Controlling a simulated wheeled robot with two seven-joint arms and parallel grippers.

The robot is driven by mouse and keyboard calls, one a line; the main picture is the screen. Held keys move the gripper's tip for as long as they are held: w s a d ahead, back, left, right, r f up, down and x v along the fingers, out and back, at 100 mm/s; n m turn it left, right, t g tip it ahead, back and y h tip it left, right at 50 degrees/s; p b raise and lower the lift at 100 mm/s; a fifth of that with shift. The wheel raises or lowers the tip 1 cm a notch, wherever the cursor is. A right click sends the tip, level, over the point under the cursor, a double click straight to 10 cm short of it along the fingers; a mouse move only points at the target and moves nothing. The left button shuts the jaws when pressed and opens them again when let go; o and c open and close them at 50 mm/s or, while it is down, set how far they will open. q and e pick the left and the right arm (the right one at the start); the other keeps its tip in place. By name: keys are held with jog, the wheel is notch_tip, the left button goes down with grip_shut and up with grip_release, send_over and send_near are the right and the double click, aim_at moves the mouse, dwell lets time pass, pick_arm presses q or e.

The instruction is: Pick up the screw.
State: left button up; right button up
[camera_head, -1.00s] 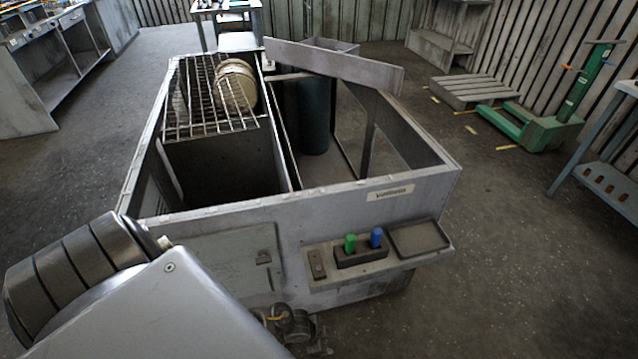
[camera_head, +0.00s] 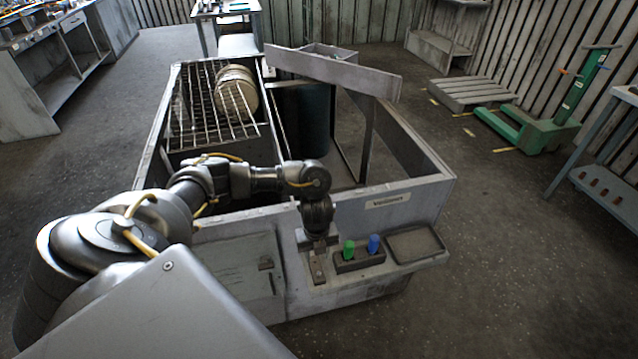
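My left arm reaches in from the left, over the front wall of the grey housing (camera_head: 408,205). My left gripper (camera_head: 318,254) points down at the left end of the front ledge (camera_head: 345,285), over a small narrow block (camera_head: 318,270). The fingers are too small and dark to tell if they are open or shut. I cannot make out a screw; it may be hidden at the fingertips or too small to see. My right gripper is not in view.
A dark holder (camera_head: 360,261) with a green handle (camera_head: 349,249) and a blue handle (camera_head: 373,243) stands just right of the gripper. A shallow tray (camera_head: 415,243) is at the ledge's right end. A wire grid (camera_head: 205,110) covers the housing's rear left.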

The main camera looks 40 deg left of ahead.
aim_at(318, 272)
pick_arm(q)
jog(key=shift+w+d+f, duration=0.1)
jog(key=shift+w+f, duration=0.05)
jog(key=shift+f, duration=4.35)
jog(key=shift+f, duration=0.25)
jog(key=c, duration=0.8)
